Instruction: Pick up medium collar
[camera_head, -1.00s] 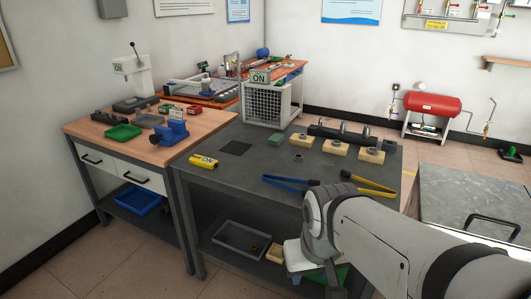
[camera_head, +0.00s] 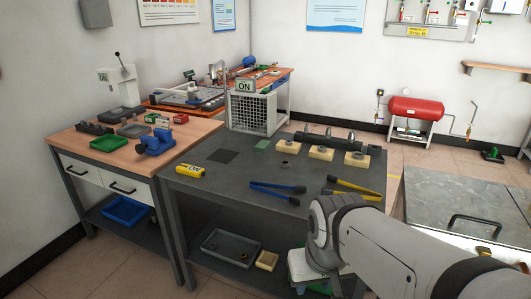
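Three pale wooden blocks stand in a row on the dark workbench (camera_head: 225,182), each with a small metal ring-like part on top: the left block (camera_head: 289,149), the middle block (camera_head: 321,155) and the right block (camera_head: 356,162). A small loose dark ring (camera_head: 284,165) lies on the bench in front of them. I cannot tell which of these is the medium collar.
Blue-handled tongs (camera_head: 277,190) and yellow-handled tongs (camera_head: 352,188) lie near the bench front. A dark cylinder (camera_head: 330,139) lies behind the blocks. A yellow device (camera_head: 190,171) and a mesh cage (camera_head: 253,113) are further left. The lower shelf holds a grey tray (camera_head: 230,248).

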